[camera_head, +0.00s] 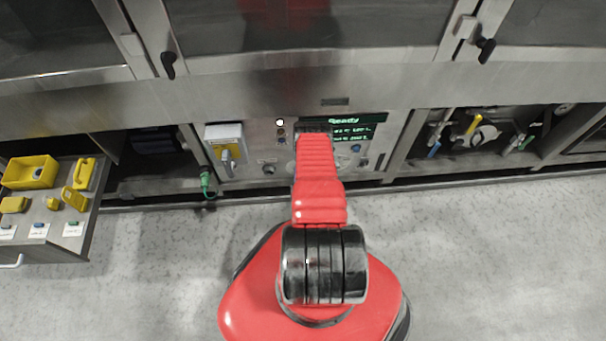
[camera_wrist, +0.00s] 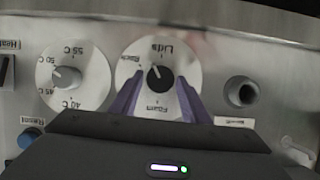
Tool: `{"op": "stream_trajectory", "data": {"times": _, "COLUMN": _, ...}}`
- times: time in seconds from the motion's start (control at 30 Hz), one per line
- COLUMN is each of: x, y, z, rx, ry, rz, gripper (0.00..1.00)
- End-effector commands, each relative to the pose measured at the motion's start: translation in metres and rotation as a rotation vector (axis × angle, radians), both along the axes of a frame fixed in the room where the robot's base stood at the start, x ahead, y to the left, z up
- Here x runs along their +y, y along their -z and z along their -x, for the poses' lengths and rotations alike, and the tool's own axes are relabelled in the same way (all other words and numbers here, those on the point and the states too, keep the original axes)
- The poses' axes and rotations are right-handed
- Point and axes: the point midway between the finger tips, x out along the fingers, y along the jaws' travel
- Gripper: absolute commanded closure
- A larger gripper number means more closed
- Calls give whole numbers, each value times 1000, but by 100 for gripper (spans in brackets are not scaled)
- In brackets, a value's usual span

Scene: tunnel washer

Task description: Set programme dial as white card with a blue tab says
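The programme dial (camera_wrist: 160,55) is a white disc with a black knob (camera_wrist: 159,78), seen upside down in the wrist view. Its labels look like "Lifts", "Rack" and "Foam". The knob's white mark points to the picture's upper left, near "Rack". My gripper (camera_wrist: 160,80) is open, its purple fingers at either side of the knob with gaps visible. In the head view my red arm hides this dial. A white card with a blue tab (camera_head: 39,231) lies on the cart at left; its writing is too small to read.
A temperature dial (camera_wrist: 73,75) and a blue Reset button (camera_wrist: 30,138) sit left of the programme dial in the wrist view; a round dark socket (camera_wrist: 241,92) sits right. A green display (camera_head: 345,120) reads "Ready". The cart (camera_head: 75,245) carries yellow items and other cards.

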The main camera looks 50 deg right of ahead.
Motion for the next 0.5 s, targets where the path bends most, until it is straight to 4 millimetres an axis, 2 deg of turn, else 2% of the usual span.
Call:
{"op": "stream_trajectory", "data": {"times": 0.07, "x": 0, "y": 0, "z": 0, "rx": 0, "ry": 1, "rz": 0, "gripper": 64}}
{"op": "stream_trajectory", "data": {"times": 0.4, "x": -1, "y": 0, "z": 1, "rx": 0, "ry": 2, "rz": 0, "gripper": 88}}
{"op": "stream_trajectory", "data": {"times": 0.43, "x": 6, "y": 0, "z": 1, "rx": 1, "ry": 2, "rz": -2, "gripper": 89}}
{"op": "stream_trajectory", "data": {"times": 0.5, "x": 2, "y": 0, "z": 2, "rx": 0, "ry": 4, "rz": -1, "gripper": 89}}
